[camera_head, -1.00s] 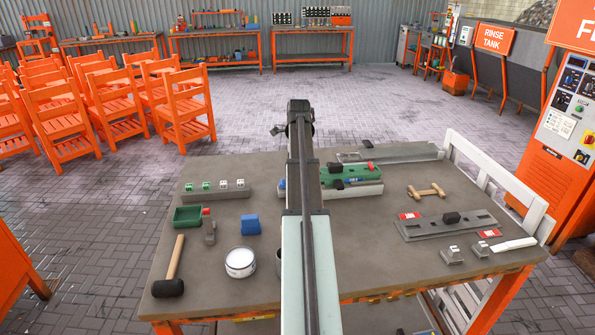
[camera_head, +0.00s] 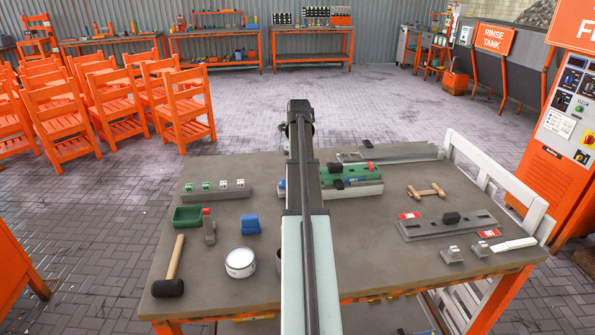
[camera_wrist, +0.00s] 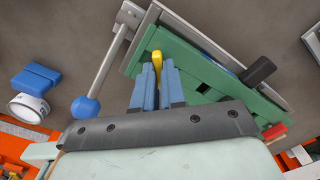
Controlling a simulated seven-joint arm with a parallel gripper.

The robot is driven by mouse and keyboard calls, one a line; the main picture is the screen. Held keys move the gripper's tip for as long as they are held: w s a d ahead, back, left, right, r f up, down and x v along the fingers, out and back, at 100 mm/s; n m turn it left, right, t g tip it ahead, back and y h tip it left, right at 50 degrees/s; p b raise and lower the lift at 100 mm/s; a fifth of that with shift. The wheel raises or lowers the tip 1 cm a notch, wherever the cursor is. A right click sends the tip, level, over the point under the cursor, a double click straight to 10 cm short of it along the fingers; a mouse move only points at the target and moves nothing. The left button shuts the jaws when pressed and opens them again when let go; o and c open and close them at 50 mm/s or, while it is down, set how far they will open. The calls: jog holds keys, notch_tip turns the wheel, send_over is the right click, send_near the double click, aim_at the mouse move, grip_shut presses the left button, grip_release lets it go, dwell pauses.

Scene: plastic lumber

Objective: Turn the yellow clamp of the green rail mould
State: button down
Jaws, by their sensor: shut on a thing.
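The green rail mould (camera_wrist: 205,70) lies on a grey base on the table. In the head view the mould (camera_head: 352,172) is partly hidden behind my arm. The yellow clamp (camera_wrist: 156,60) shows at the mould's left part in the wrist view, between the tips of my blue-fingered gripper (camera_wrist: 157,78). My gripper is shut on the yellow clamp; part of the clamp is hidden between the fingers. In the head view my gripper is hidden by my arm.
Beside the mould is a lever with a blue ball (camera_wrist: 85,107). A black knob (camera_wrist: 258,70) and a red part (camera_wrist: 274,131) are at its right. A blue block (camera_head: 250,224), white tub (camera_head: 240,262), mallet (camera_head: 170,273) and grey rail fixture (camera_head: 448,225) stand on the table.

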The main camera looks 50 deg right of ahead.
jog(key=m, duration=0.4)
jog(key=shift+m, duration=0.4)
jog(key=c, duration=1.1)
grip_release()
jog(key=shift+o, duration=0.2)
jog(key=shift+r, duration=3.55)
